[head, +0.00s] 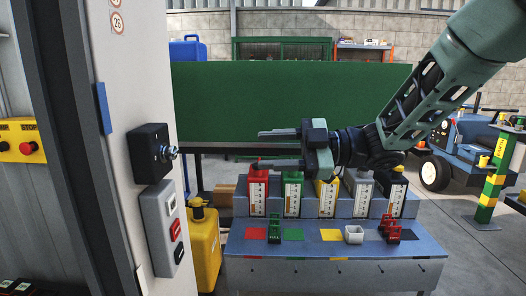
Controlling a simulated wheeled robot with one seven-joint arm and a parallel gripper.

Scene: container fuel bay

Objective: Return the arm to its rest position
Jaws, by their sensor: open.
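My gripper (282,149) is at the middle of the head view, pointing left. Its two fingers are apart, one above the other, with nothing between them. My arm (425,100) reaches in from the upper right. The gripper hangs in front of the green panel (290,100) and, in the picture, above the row of coloured dispensers. The lower finger overlaps the top of the red dispenser (258,192) in the picture; I cannot tell whether they touch.
A grey cabinet (120,110) with a black switch box (152,153) and a button box (163,228) stands left. The blue-grey bench (330,270) holds green (275,228), white (354,234) and red (390,229) small holders. A yellow canister (205,245) stands beside it. A blue vehicle (470,150) is right.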

